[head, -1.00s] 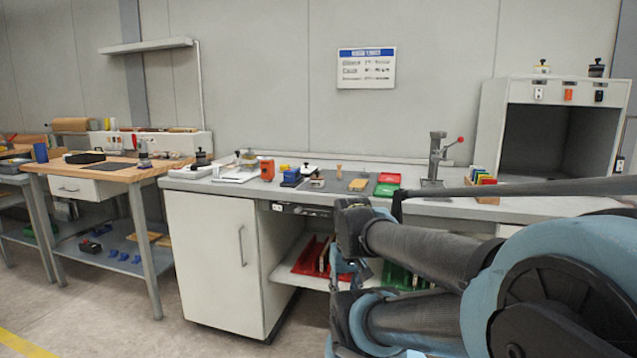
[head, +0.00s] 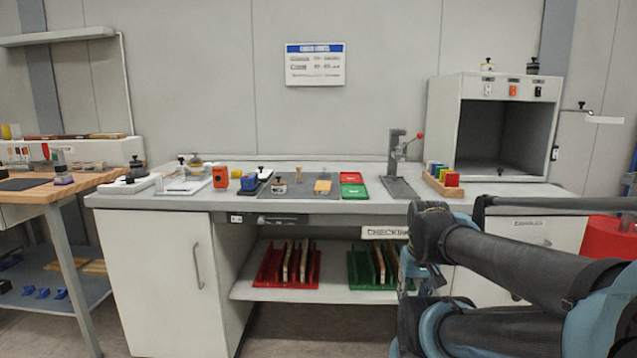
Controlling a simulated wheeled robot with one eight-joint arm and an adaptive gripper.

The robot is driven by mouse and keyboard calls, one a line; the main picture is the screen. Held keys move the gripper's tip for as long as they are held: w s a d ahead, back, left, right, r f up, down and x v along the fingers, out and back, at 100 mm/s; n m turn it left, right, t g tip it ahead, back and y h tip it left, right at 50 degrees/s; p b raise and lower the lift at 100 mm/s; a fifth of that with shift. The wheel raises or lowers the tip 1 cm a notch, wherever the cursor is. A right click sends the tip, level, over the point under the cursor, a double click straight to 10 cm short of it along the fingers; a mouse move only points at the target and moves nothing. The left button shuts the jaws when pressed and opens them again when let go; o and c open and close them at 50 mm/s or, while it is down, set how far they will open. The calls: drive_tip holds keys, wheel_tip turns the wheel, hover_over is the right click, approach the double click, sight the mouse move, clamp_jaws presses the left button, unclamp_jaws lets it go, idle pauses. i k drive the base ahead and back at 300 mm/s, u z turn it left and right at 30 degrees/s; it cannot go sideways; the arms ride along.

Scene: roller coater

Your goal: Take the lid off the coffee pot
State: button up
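I cannot make out a coffee pot for sure. Two small pot-like things with black tops stand on the grey cabinet, a pale left one (head: 488,65) and a dark right one (head: 532,66). A small pot-like thing with a dark knob (head: 195,163) stands at the back left of the workbench; it is too small to identify. My folded arm fills the lower right, in front of the bench and apart from these things. My gripper cannot be made out.
The grey workbench (head: 130,201) holds an orange device (head: 220,177), red (head: 351,178) and green (head: 354,191) trays, a lever press (head: 395,165) and a block rack (head: 437,184). Red (head: 270,268) and green (head: 358,272) racks sit below. A wooden table (head: 50,193) stands left.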

sight(277, 183)
drive_tip(key=z, duration=0.2)
drive_tip(key=k, duration=0.9)
drive_tip(key=u, duration=0.85)
drive_tip(key=i, duration=1)
